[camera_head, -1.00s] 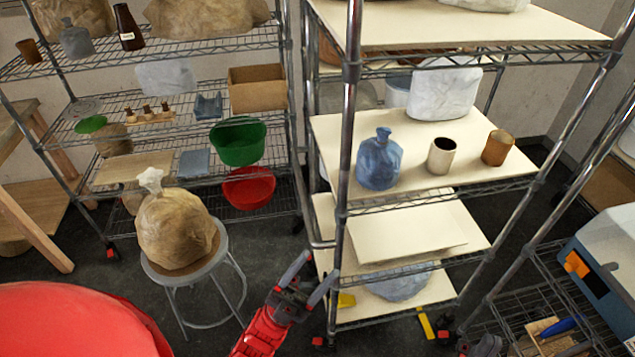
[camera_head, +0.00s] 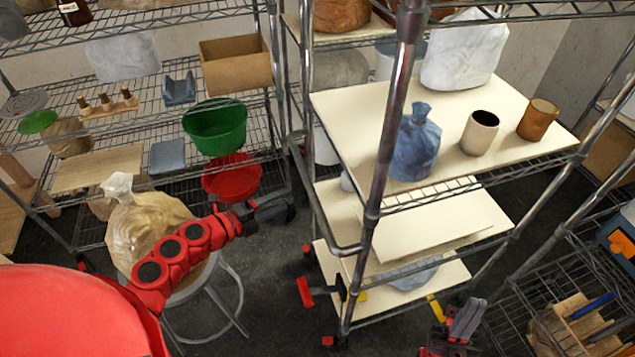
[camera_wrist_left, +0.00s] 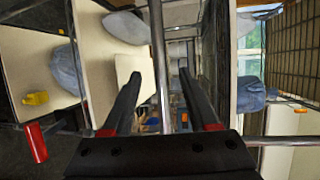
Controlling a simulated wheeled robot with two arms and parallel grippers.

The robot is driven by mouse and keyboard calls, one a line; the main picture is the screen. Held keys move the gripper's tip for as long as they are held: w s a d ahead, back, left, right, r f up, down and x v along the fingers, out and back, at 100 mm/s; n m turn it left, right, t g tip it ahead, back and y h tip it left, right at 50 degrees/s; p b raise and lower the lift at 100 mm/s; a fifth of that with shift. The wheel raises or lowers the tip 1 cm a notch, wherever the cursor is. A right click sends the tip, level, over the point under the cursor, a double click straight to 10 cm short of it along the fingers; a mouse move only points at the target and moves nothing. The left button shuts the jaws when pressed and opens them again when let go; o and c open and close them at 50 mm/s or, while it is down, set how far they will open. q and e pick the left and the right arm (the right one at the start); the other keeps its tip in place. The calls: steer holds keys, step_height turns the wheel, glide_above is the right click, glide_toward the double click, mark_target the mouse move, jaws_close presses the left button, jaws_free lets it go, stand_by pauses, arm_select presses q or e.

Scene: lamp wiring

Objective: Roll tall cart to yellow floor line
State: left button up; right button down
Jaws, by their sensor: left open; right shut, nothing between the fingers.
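The tall cart is a chrome wire rack with cream shelves (camera_head: 335,100); it stands upright right of centre in the head view. Its near post (camera_head: 385,150) and side handle (camera_head: 345,249) face me. My left gripper (camera_head: 272,208) is open, left of the cart. In the left wrist view its black fingers (camera_wrist_left: 160,88) are apart, with a chrome post (camera_wrist_left: 157,45) showing between them; I cannot tell whether it lies within the jaws. My right gripper (camera_head: 470,315) is shut and empty, low by the cart's right side.
A blue bag (camera_head: 415,145), a cream cup (camera_head: 480,132) and a brown cup (camera_head: 538,120) stand on the cart. A wire rack with a green bin (camera_head: 215,128) stands behind left. A stool (camera_head: 225,290) bears a tan bag (camera_head: 142,235). Another rack (camera_head: 505,315) is close at right.

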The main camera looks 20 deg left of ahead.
arm_select(q)
steer(key=p+x, duration=0.1)
steer(key=x, duration=1.2)
steer(key=shift+w+p, duration=0.2)
steer(key=shift+p, duration=0.2)
jaws_close()
stand_by(0.6)
